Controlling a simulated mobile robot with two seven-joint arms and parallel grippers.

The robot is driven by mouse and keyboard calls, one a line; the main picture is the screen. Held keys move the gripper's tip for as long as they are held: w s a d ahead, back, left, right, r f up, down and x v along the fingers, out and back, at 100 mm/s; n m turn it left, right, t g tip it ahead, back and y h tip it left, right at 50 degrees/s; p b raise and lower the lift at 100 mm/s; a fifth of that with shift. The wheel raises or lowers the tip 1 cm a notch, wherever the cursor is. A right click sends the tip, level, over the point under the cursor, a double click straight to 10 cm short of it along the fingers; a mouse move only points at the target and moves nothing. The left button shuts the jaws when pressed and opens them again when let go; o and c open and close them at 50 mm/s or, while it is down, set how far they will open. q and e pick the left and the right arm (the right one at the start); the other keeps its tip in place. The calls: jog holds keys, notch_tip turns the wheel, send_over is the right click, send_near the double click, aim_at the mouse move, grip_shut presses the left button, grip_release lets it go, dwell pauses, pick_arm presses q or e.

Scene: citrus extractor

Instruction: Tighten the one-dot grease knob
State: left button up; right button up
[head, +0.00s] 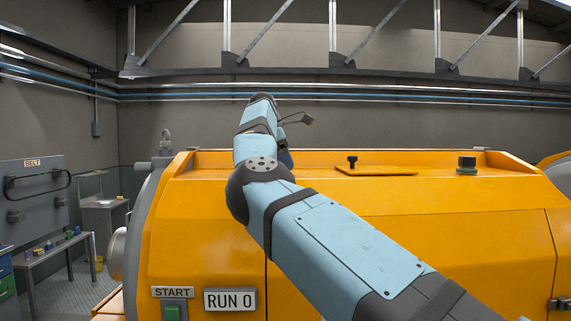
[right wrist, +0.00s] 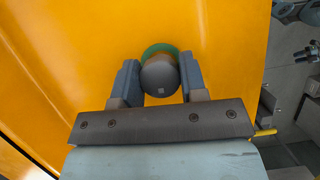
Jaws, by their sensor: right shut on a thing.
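The grease knob (right wrist: 159,78) shows in the right wrist view as a round dark grey knob with one small pale square mark on its face. A green ring (right wrist: 158,48) shows around its far side, against the orange housing (right wrist: 85,40). My right gripper (right wrist: 159,70) has a finger on each side of the knob and is shut on it. In the head view my right arm reaches across the orange machine (head: 420,235) to its top left, and the arm hides the gripper and this knob. My left gripper is not in view.
On the machine's top stand a small black knob (head: 352,161) by an orange plate and a dark green-based cap (head: 467,165). The front has a START button (head: 173,312) and a RUN 0 sign (head: 230,300). A BELT panel (head: 35,195) and a table (head: 55,249) stand left.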

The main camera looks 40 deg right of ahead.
jog(key=shift+r, duration=0.2)
jog(key=o, duration=0.9)
jog(key=shift+f, duration=0.1)
